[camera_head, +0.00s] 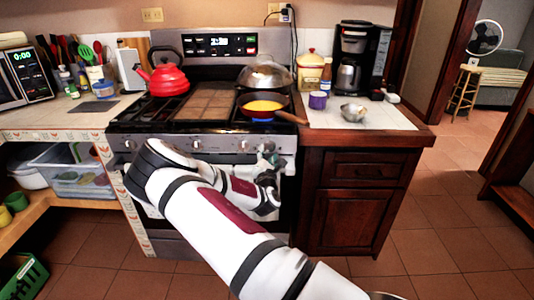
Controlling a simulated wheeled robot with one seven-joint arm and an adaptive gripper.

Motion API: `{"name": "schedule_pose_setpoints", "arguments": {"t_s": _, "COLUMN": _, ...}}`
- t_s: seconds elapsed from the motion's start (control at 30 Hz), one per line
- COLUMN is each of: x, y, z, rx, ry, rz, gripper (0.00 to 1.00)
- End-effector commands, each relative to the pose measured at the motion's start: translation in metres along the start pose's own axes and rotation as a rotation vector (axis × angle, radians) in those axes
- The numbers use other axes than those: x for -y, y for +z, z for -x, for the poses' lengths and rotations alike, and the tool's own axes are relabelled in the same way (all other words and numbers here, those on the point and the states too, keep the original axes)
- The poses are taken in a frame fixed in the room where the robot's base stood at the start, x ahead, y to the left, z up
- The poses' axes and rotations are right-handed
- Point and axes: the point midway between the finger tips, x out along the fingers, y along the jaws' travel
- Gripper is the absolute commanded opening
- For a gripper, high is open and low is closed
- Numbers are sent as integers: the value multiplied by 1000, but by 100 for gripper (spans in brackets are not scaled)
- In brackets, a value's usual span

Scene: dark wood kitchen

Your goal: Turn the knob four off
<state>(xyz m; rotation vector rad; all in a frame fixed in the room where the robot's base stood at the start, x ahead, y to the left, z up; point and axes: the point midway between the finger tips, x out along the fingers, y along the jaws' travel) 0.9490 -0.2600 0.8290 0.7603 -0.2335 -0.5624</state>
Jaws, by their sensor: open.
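The stove (205,130) stands against the back wall, with a row of small round knobs along its front panel. One knob (196,144) shows left of the middle and another knob (243,145) shows further right. No knob numbers can be read. My gripper (270,163) is open in front of the right end of this panel, close to the rightmost knobs and partly covering them. I cannot tell whether it touches a knob. My arm hides some of the panel's left part and much of the oven door. A pan (285,114) with yellow contents sits on the front right burner, with a bluish glow under it.
A red kettle (168,78) stands on the left burners and a domed lid (265,73) at the back right. A purple cup (318,100), a metal bowl (353,112) and a coffee maker (358,60) stand on the right counter (390,122).

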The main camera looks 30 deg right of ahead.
Motion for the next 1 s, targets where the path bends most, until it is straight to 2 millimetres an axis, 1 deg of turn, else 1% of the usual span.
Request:
{"name": "schedule_pose_setpoints", "arguments": {"t_s": 0.03, "x": 1, "y": 0, "z": -8, "rx": 2, "ry": 0, "rz": -2, "gripper": 43}}
{"name": "schedule_pose_setpoints", "arguments": {"t_s": 0.1, "x": 0, "y": 0, "z": -15, "rx": 0, "ry": 0, "rz": -2, "gripper": 43}}
{"name": "schedule_pose_setpoints", "arguments": {"t_s": 0.2, "x": 0, "y": 0, "z": -22, "rx": 0, "ry": -1, "rz": -1, "gripper": 43}}
{"name": "schedule_pose_setpoints", "arguments": {"t_s": 0.33, "x": 0, "y": 0, "z": -26, "rx": -1, "ry": -1, "rz": -1, "gripper": 43}}
{"name": "schedule_pose_setpoints", "arguments": {"t_s": 0.57, "x": 0, "y": 0, "z": -26, "rx": -1, "ry": -1, "rz": -1, "gripper": 43}}
{"name": "schedule_pose_setpoints", "arguments": {"t_s": 0.6, "x": 0, "y": 0, "z": -26, "rx": -1, "ry": -1, "rz": -1, "gripper": 34}}
{"name": "schedule_pose_setpoints", "arguments": {"t_s": 0.67, "x": 0, "y": 0, "z": -26, "rx": 0, "ry": -1, "rz": -1, "gripper": 20}}
{"name": "schedule_pose_setpoints", "arguments": {"t_s": 0.7, "x": 0, "y": 0, "z": -26, "rx": -1, "ry": -1, "rz": -1, "gripper": 11}}
{"name": "schedule_pose_setpoints", "arguments": {"t_s": 1.0, "x": 0, "y": 0, "z": -25, "rx": 0, "ry": -1, "rz": -23, "gripper": 11}}
